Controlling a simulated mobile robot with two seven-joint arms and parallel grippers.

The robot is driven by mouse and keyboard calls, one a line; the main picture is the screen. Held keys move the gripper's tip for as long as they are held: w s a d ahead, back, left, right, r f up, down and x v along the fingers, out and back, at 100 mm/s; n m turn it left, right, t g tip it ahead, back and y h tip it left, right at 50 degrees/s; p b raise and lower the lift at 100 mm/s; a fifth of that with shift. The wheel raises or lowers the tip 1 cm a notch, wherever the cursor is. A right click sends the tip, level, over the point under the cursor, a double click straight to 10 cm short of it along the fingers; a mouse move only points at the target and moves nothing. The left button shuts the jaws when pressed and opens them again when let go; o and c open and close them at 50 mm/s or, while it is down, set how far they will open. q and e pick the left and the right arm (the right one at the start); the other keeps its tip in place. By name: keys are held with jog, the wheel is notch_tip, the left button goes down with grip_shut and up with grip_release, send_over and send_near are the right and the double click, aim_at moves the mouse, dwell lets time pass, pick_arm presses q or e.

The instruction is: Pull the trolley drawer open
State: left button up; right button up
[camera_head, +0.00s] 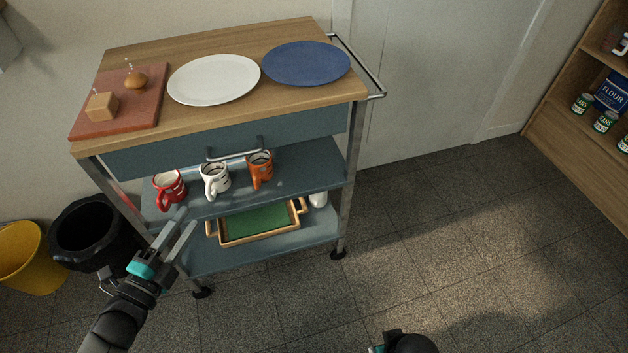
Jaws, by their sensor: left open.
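The trolley (352,140) has a wooden top and metal legs, and stands against the wall. Its blue-grey drawer (300,130) sits under the top and looks shut.
Red (168,190), white (214,181) and orange (259,170) mugs stand on the middle shelf below the drawer. A green-bottomed tray (258,223) is on the lower shelf. Plates and a board are on top. A black bin (88,236) and yellow bucket (27,262) stand left. Floor at right is clear.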

aim_at(236, 155)
pick_arm(q)
jog(key=shift+w+d+r+m+h+b, duration=0.65)
jog(key=shift+w+d+r+m+b, duration=0.35)
jog(key=shift+w+d, duration=0.9)
jog(key=shift+w+d+r+m+h+b, duration=0.7)
jog(key=shift+w+d+r, duration=0.5)
jog(key=shift+w, duration=1.25)
jog(key=shift+w+d+r+m+h+b, duration=0.55)
jog(key=shift+w+d+r+m+b, duration=0.4)
jog(key=shift+w+d, duration=1.05)
pick_arm(e)
jog(key=w+r+t, duration=0.1)
jog(key=w+r, duration=0.3)
jog(key=r, duration=0.1)
jog(key=shift+a+r, duration=0.3)
jog(key=shift+a, duration=0.05)
pick_arm(q)
jog(key=shift+w+a, duration=0.15)
jog(key=shift+a, duration=0.05)
grip_shut()
